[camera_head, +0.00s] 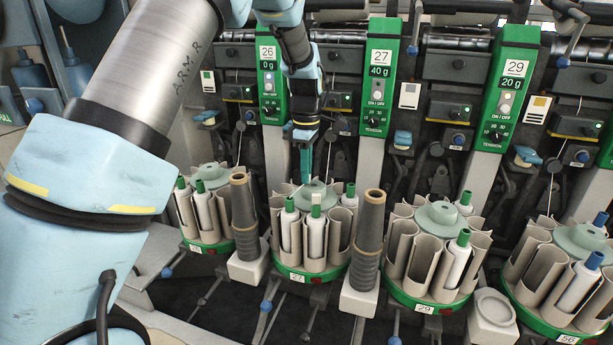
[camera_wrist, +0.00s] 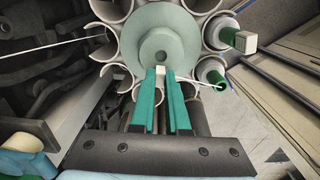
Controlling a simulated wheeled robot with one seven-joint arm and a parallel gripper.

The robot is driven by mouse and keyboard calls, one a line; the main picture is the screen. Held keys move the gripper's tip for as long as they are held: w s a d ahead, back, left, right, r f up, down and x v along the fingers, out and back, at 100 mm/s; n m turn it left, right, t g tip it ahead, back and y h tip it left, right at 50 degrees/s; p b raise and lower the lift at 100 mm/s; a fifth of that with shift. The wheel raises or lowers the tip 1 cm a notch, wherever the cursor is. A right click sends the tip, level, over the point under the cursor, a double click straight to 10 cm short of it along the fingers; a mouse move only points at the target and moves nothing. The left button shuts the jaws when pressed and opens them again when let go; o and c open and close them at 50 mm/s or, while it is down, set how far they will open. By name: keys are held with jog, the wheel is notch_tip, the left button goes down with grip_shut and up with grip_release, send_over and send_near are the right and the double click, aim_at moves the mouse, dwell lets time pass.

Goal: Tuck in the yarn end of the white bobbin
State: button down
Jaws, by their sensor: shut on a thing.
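My gripper (camera_head: 305,178) reaches down over the hub of the carousel marked 27 (camera_head: 312,276). In the wrist view its green fingers (camera_wrist: 162,75) are closed together in front of the round pale-green hub (camera_wrist: 158,32). A thin white yarn end (camera_wrist: 198,82) runs from the fingertips to a white bobbin with a green top (camera_wrist: 213,72), standing in a carousel pocket. A small pale block shows at the fingertips. In the head view, white bobbins with green tops (camera_head: 289,222) stand in pockets of this carousel; one nearby (camera_head: 316,232) has a pale square on top.
Grey posts (camera_head: 243,215) and (camera_head: 368,240) stand on either side of carousel 27. Carousel 29 (camera_head: 425,298) is to the right. Green tension panels (camera_head: 379,75) rise behind. Another yarn (camera_wrist: 55,45) crosses the wrist view at left.

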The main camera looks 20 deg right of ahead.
notch_tip(320, 180, up, 9)
jog(key=shift+f+b, duration=0.15)
jog(key=shift+b, duration=0.7)
jog(key=shift+r+p, duration=1.65)
jog(key=shift+r, duration=0.3)
jog(key=b, duration=0.4)
send_over(289, 198)
notch_tip(289, 198, down, 7)
jog(key=shift+f, duration=0.15)
notch_tip(289, 198, down, 4)
jog(key=b, duration=0.3)
jog(key=shift+r, duration=0.2)
jog(key=shift+f+p, duration=0.4)
jog(key=shift+f, duration=0.1)
